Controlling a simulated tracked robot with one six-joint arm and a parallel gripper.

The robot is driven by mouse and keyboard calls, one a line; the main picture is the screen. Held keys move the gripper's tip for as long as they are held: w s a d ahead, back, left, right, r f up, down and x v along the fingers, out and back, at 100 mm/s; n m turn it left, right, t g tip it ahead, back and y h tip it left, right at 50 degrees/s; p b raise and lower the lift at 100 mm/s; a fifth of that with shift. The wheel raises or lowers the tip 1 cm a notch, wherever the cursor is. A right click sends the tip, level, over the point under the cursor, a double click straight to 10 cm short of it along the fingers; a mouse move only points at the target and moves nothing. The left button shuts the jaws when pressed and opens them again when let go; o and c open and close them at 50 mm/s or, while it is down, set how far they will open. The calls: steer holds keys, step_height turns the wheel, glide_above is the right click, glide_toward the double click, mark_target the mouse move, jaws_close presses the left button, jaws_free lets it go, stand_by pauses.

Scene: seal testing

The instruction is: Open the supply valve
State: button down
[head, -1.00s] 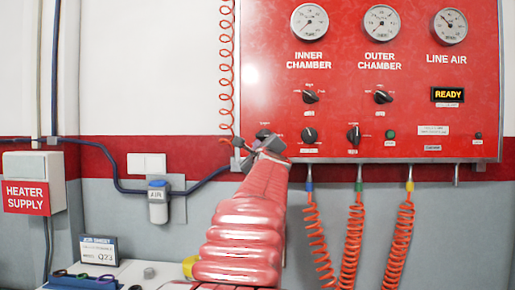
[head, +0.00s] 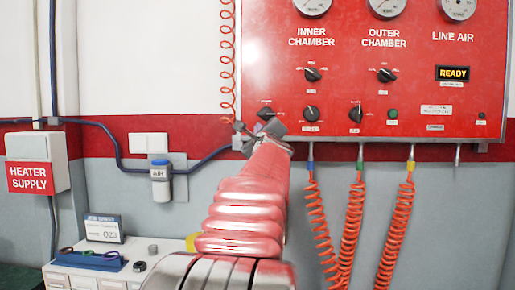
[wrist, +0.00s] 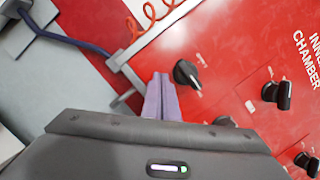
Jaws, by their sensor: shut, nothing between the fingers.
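The red control panel (head: 300,90) carries several black knobs. One knob (head: 266,113) sits at its lower left, partly behind my gripper; its label is too small to read, so I cannot tell whether it is the supply valve. The same knob (wrist: 187,74) shows clearly in the wrist view. My gripper (head: 243,127) is near the panel's lower left corner. In the wrist view its fingers (wrist: 160,93) are closed together and empty, just left of and below that knob, apparently apart from it. Two lower knobs (head: 311,113) and (head: 355,112) stand to the right.
A coiled orange hose (head: 227,60) runs down to the panel's left corner. Several orange coils (head: 318,220) hang below the panel. A white heater supply box (head: 38,165), an air unit (head: 160,182) and a bench (head: 95,277) stand left.

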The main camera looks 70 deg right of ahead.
steer(key=s+a+f, duration=0.2)
steer(key=a+f, duration=0.3)
steer(key=a, duration=0.4)
steer(key=shift+a, duration=0.25)
stand_by(0.4)
